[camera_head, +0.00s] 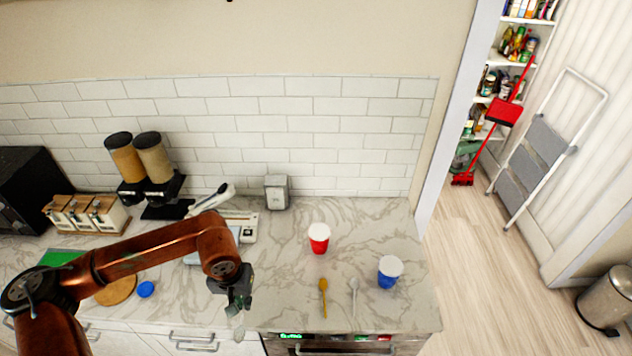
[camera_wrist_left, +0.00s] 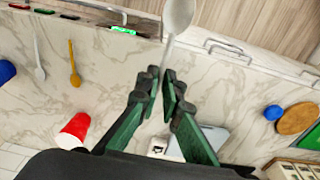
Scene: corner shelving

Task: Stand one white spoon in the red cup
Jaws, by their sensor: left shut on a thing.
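The red cup (camera_head: 319,243) with a white top stands upright on the marble counter; in the left wrist view it is at lower left (camera_wrist_left: 75,131). My left gripper (camera_head: 238,298) is at the counter's front edge, left of the cup and nearer me. Its fingers (camera_wrist_left: 167,88) are shut on a white spoon (camera_wrist_left: 178,16), whose bowl points away from the fingers; in the head view it is faint (camera_head: 238,324) and hangs downward. Another white spoon (camera_head: 354,291) lies on the counter beside a yellow spoon (camera_head: 323,291). My right gripper is not in view.
A blue cup (camera_head: 388,274) stands right of the spoons. A white appliance (camera_head: 240,228) and a small grey box (camera_head: 276,192) stand left of and behind the red cup. A round wooden board (camera_head: 117,290) and blue round object (camera_head: 146,289) lie left. Counter around the red cup is clear.

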